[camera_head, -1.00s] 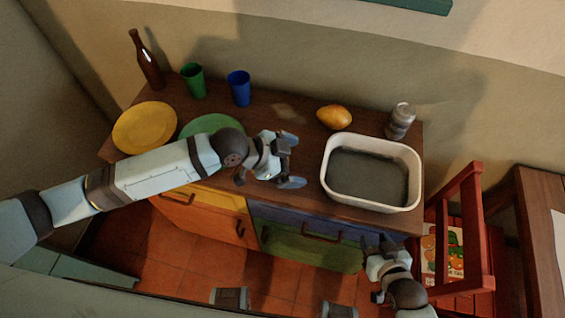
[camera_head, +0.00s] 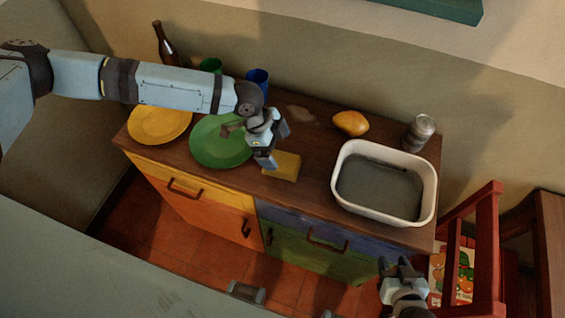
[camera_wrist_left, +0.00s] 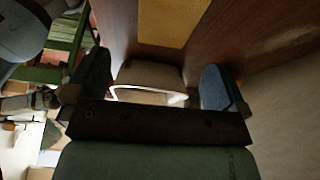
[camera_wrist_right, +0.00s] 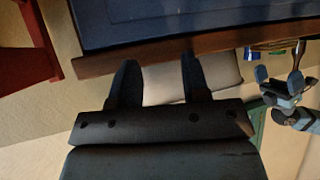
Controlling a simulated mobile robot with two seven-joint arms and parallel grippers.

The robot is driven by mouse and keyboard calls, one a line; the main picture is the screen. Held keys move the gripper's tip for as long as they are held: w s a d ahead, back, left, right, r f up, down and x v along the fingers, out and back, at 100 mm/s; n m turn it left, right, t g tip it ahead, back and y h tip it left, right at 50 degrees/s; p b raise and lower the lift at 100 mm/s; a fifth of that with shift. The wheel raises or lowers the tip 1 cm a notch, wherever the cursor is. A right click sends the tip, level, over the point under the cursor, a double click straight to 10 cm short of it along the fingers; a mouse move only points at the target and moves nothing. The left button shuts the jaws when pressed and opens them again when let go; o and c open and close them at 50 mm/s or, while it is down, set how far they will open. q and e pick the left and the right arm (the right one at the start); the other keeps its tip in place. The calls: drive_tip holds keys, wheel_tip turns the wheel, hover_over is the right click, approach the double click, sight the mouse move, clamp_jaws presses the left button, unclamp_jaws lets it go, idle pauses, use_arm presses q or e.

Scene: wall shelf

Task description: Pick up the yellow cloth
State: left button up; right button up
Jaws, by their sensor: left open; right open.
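The yellow cloth (camera_head: 284,166) lies flat on the wooden counter, just right of the green plate (camera_head: 212,148). It also shows at the top of the left wrist view (camera_wrist_left: 172,22). My left gripper (camera_head: 275,147) is open and empty, above the counter at the cloth's upper left edge. In the left wrist view its two fingers (camera_wrist_left: 152,88) are apart, with the cloth beyond them and not between them. My right gripper (camera_head: 402,268) is open and empty, low in front of the counter's right end; its fingers (camera_wrist_right: 158,82) are apart in the right wrist view.
A white basin (camera_head: 345,205) stands right of the cloth, with a lemon-like fruit (camera_head: 350,123) and a jar (camera_head: 419,132) behind. A yellow plate (camera_head: 160,124), blue cup (camera_head: 257,80), green cup (camera_head: 211,66) and bottle (camera_head: 165,43) are left. A red chair (camera_head: 488,240) stands right.

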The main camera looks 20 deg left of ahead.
sight(287, 163)
use_arm(q)
drive_tip(key=p+x, duration=0.1)
drive_tip(key=x, duration=0.7)
drive_tip(key=shift+w+d, duration=0.1)
drive_tip(key=shift+w, duration=0.1)
drive_tip(key=c, duration=0.9)
